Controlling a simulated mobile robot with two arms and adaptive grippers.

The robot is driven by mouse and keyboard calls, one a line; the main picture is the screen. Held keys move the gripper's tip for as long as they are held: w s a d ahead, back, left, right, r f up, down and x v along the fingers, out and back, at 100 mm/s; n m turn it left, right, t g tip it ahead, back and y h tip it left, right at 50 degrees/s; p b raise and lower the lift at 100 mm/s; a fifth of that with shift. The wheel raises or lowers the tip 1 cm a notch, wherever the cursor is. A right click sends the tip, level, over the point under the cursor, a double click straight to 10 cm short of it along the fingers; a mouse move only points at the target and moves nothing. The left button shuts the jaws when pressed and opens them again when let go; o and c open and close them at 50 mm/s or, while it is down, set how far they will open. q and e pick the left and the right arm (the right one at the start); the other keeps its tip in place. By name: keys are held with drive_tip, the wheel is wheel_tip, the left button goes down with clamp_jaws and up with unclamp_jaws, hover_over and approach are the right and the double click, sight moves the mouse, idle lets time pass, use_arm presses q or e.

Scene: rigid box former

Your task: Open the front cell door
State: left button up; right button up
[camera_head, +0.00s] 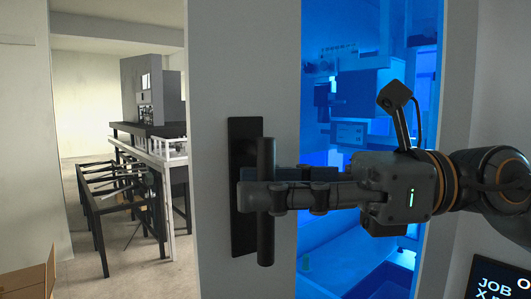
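The front cell door (214,70) shows as a pale grey upright panel in the middle of the head view. A dark vertical bar handle (266,243) stands out from a black backing plate (243,128) on it. My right gripper (250,192) comes in from the right with its fingers level, reaching across the middle of the handle. The near finger overlaps the bar, and the far finger is mostly hidden behind. I cannot tell whether the fingers press on the bar. My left gripper is not in view.
Right of the panel is a blue-lit cell interior (355,100) with equipment; I cannot tell whether glass covers it. At left, beyond a pale wall, stand a dark frame table (95,208) and a machine (150,90). A cardboard box (28,283) is at lower left, a dark screen (497,280) at lower right.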

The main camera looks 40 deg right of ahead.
drive_tip(key=shift+w+a, duration=0.15)
drive_tip(key=shift+a, duration=0.1)
drive_tip(key=shift+c, duration=0.4)
clamp_jaws()
drive_tip(key=s+d+n+g+y+b, duration=0.1)
drive_tip(key=s+n+g+y+b, duration=0.1)
drive_tip(key=s+b, duration=0.6)
drive_tip(key=s+n+g, duration=0.1)
drive_tip(key=s+g, duration=0.1)
drive_tip(key=s, duration=0.3)
drive_tip(key=shift+s+r, duration=0.15)
drive_tip(key=shift+s, duration=0.2)
